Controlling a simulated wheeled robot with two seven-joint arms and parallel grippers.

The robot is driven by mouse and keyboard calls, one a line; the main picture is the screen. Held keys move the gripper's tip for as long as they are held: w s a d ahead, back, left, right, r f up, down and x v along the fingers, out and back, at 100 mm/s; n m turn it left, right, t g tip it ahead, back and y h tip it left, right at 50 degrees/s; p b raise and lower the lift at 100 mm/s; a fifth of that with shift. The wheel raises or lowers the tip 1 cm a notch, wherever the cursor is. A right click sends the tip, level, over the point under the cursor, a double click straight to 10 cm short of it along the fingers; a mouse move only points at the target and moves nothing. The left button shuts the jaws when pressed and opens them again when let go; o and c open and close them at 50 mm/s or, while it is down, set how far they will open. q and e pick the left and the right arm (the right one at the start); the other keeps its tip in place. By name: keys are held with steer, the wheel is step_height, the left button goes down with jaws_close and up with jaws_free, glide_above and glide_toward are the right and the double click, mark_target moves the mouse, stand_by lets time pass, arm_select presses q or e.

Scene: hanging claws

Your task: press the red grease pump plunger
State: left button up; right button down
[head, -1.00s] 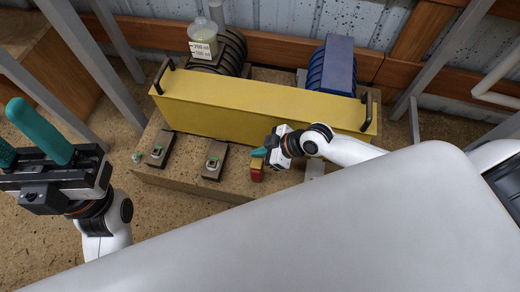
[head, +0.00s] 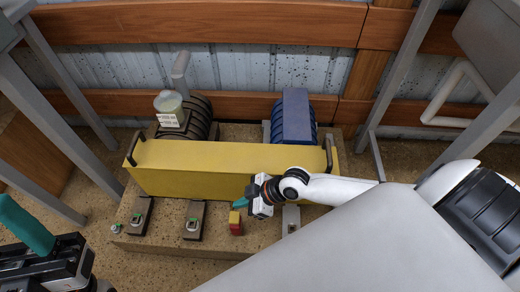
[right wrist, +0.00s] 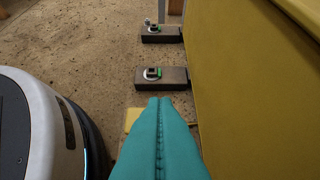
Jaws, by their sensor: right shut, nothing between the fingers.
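A small red block with a yellow top (head: 236,224) stands at the front edge of the speckled slab; it looks like the red plunger, though I cannot be sure. My right gripper (head: 239,203) is shut and empty, its teal fingertips just above or beside the block's top. I cannot tell whether they touch. In the right wrist view the shut fingertips (right wrist: 159,101) hide most of the block; a yellow patch (right wrist: 131,119) shows beside them. My left gripper (head: 25,228) is at the lower left edge, partly cut off, far from the block.
A long yellow box with handles (head: 230,165) stands behind the block. Dark switch boxes (head: 193,222) sit to its left. A measuring jar (head: 169,108), a dark ribbed drum (head: 198,113) and a blue unit (head: 297,112) are behind. Grey posts (head: 393,85) stand at the sides.

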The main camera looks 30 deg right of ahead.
arm_select(q)
steer(key=w+d+f+g+y+p, duration=0.1)
steer(key=w+f+g+y+p, duration=0.1)
steer(key=w+f+g, duration=0.3)
steer(key=w+g, duration=0.2)
steer(key=w, duration=0.2)
steer(key=shift+f+g+y, duration=0.25)
steer(key=shift+g+y, duration=0.05)
arm_select(e)
steer(key=v, duration=0.7)
steer(key=shift+r, duration=0.2)
arm_select(q)
steer(key=shift+d, duration=0.1)
